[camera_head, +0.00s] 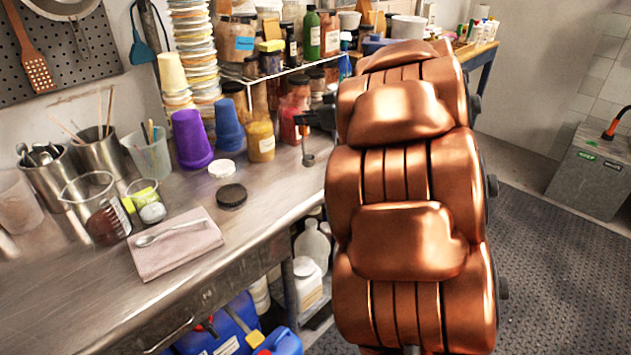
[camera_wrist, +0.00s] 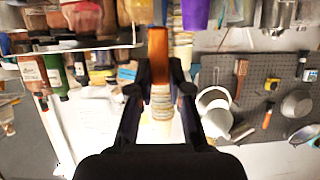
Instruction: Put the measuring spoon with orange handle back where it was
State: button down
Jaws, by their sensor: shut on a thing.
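In the wrist view, my gripper (camera_wrist: 160,88) is shut on the orange handle of the measuring spoon (camera_wrist: 158,52). The rest of the spoon is hard to make out there. In the head view, my dark gripper (camera_head: 312,120) shows at the left edge of my copper arm, partly hidden by it, above the back right of the metal bench. A small dark metal piece with a rounded end (camera_head: 308,158) hangs below it; it looks like the spoon's bowl, clear of the bench top.
The steel bench (camera_head: 95,290) holds a pink cloth (camera_head: 180,250) with a silver spoon on it, a black lid (camera_head: 232,196), a white lid (camera_head: 221,168), purple (camera_head: 191,140) and blue cups (camera_head: 228,125), beakers and jars. A pegboard (camera_head: 75,75) hangs behind. Bare bench lies right of the black lid.

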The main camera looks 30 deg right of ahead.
jog(key=s+d+f+b, duration=0.4)
jog(key=s+d+f, duration=0.1)
jog(key=s+d, duration=0.2)
jog(key=w+f, duration=0.2)
jog(key=w, duration=0.6)
jog(key=w+f, duration=0.2)
jog(key=w, duration=0.6)
jog(key=shift+d+f, duration=0.3)
jog(key=shift+f, duration=0.2)
jog(key=c, duration=1.1)
grip_release()
jog(key=v, duration=1.2)
